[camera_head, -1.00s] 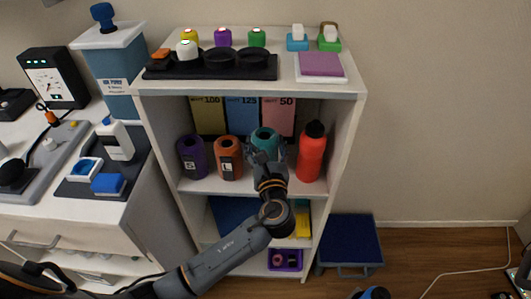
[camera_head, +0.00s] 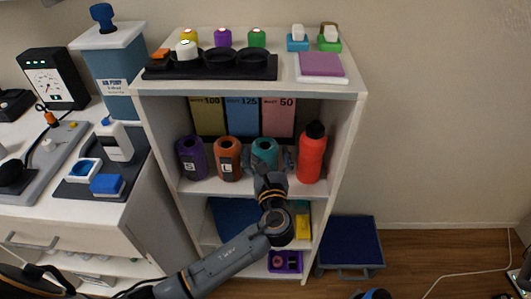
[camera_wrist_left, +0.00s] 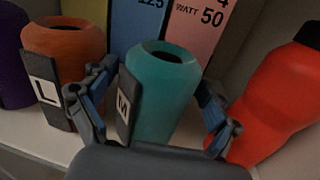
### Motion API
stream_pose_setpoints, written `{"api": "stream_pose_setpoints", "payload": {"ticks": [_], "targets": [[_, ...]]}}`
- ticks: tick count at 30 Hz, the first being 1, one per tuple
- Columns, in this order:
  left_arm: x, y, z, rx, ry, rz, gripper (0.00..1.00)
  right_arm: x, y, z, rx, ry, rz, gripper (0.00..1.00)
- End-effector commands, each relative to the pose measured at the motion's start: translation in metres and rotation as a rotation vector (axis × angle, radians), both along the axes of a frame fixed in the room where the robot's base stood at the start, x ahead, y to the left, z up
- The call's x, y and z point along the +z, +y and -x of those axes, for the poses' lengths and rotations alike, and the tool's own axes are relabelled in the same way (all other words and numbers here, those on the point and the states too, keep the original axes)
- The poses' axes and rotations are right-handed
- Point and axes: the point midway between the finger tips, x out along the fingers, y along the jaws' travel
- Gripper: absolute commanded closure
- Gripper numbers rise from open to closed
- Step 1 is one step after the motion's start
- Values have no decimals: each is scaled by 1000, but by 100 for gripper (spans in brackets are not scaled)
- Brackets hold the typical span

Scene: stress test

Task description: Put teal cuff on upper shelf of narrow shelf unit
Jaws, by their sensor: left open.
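The teal cuff (camera_head: 264,150) stands upright on the shelf board under the top of the narrow shelf unit (camera_head: 345,140), between an orange cuff (camera_head: 228,158) and a red bottle (camera_head: 312,153). In the left wrist view the teal cuff (camera_wrist_left: 168,90) carries a dark plate with an M label. My left gripper (camera_head: 270,160) is open, with one finger on each side of the teal cuff. In the wrist view the left gripper (camera_wrist_left: 155,103) shows gaps between its fingers and the cuff. My right gripper is not in view.
A purple cuff (camera_head: 191,157) stands left of the orange one. Labelled boxes (camera_head: 243,117) stand behind the cuffs. The top of the unit holds a black holder (camera_head: 210,66) and small items.

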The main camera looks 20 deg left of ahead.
Motion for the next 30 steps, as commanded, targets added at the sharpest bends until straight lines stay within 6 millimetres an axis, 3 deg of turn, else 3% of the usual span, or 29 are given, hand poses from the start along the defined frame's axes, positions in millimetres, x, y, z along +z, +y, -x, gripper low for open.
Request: {"api": "stream_pose_setpoints", "payload": {"ticks": [5,19,24,30], "targets": [[1,-5,10,-1,2,0,11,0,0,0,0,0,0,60],[1,-44,94,-1,1,2,11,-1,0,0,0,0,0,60],[2,-50,107,0,0,1,11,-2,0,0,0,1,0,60],[2,-51,109,1,-1,0,11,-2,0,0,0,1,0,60]]}}
